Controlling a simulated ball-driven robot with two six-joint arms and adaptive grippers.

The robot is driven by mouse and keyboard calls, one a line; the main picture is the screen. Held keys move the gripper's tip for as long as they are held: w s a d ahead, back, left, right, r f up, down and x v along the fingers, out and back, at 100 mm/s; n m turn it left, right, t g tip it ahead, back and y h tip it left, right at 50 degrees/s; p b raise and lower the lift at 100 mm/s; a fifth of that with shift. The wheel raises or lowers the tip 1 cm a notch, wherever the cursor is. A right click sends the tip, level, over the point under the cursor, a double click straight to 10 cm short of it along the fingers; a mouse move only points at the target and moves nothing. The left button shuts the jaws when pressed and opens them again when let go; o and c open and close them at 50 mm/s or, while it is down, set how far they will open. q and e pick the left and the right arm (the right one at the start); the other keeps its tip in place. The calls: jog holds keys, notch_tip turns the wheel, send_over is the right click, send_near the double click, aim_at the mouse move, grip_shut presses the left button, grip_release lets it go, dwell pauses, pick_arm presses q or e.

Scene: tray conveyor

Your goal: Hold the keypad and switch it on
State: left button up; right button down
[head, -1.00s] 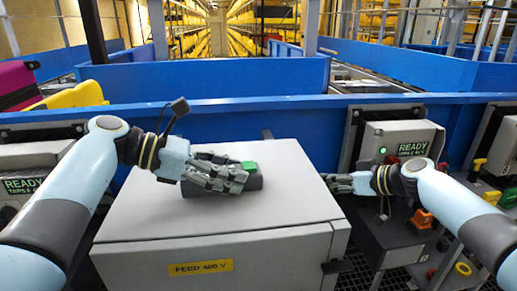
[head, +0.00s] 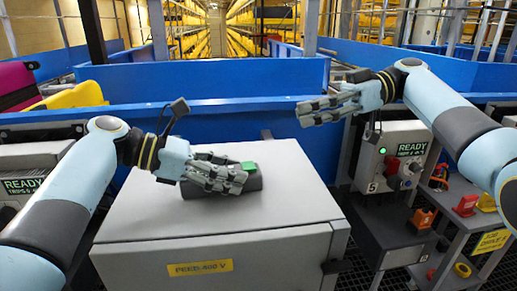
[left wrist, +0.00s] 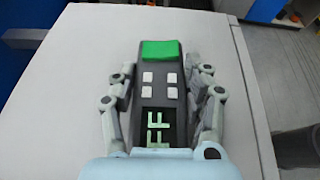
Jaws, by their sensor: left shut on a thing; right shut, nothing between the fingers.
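A dark keypad (head: 253,185) lies on top of the grey cabinet, with a green block (head: 248,167) at its far end. In the left wrist view the keypad (left wrist: 160,68) shows the green block (left wrist: 160,50), several white keys (left wrist: 160,86) and a display (left wrist: 157,128) with green letters, of which "FF" can be read. My left gripper (head: 235,177) is shut on the keypad, fingers along both sides. My right gripper (head: 312,110) is shut and empty, raised above and right of the keypad, apart from it.
The grey cabinet (head: 210,258) has a free top around the keypad. A blue conveyor wall (head: 205,85) runs behind it. At the right stand a control box (head: 400,150) reading "READY" with a green lamp, and a stand with red and yellow parts (head: 465,205).

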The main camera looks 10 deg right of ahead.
jog(key=shift+a, duration=0.1)
send_over(258, 169)
jog(key=shift+w+a+f, duration=0.1)
jog(key=shift+f, duration=0.5)
jog(key=shift+w+a+f, duration=0.1)
jog(key=shift+f, duration=0.5)
jog(key=f, duration=0.2)
jog(key=shift+s+d+f, duration=0.15)
jog(key=shift+s+f, duration=0.05)
jog(key=shift+f, duration=0.8)
